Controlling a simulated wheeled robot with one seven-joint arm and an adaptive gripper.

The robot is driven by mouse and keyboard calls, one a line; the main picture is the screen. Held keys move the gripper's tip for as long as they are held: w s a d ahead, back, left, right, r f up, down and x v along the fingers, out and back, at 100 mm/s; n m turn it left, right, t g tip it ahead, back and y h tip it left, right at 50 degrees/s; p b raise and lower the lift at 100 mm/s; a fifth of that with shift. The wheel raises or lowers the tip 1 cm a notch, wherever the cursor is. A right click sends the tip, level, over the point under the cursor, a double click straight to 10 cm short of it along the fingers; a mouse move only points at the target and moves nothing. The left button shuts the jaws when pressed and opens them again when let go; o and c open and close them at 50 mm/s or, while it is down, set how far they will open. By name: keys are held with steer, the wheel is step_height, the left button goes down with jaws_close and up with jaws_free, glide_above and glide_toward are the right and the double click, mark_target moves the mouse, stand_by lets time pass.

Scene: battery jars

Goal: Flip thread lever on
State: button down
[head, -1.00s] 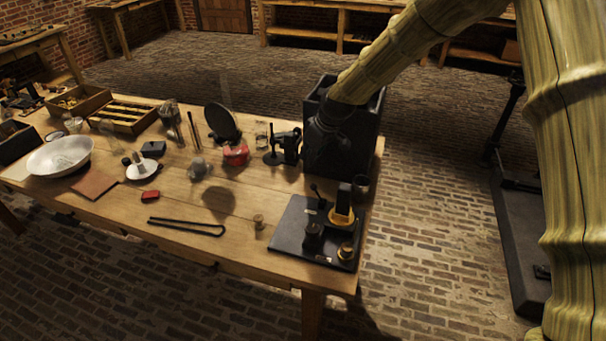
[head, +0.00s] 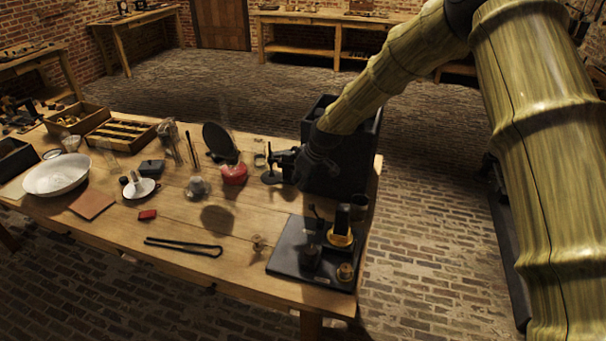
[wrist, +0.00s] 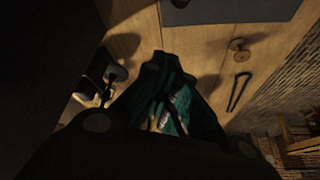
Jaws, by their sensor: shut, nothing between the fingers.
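A black board (head: 292,262) near the table's front right corner carries a thin upright lever with a dark knob (head: 316,212), a dark upright block on a brass ring (head: 341,235), a dark cylinder (head: 310,257) and a small brass part (head: 345,272). I cannot tell for certain which part is the thread lever. The board's edge shows at the top of the wrist view (wrist: 235,9). My gripper (wrist: 160,62) is shut and empty above the table. In the head view my dark wrist is in front of the black box, behind the board and apart from it; the fingertips are hard to make out.
A black open box (head: 362,150) stands at the table's back right. A black clamp-like stand (head: 272,176) is close left of my wrist. A red pot (head: 233,175) stands farther back.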

steer(key=shift+s+d+f+p, duration=0.25)
steer(key=shift+f+p, duration=0.4)
steer(key=shift+f, duration=0.25)
steer(key=shift+s+d+f+p, duration=0.2)
steer(key=shift+f+p, duration=0.5)
steer(key=shift+f, duration=0.2)
steer(key=shift+s+d+f+p, duration=0.25)
steer(key=shift+f+p, duration=0.4)
steer(key=shift+f, duration=0.25)
steer(key=shift+b, duration=0.5)
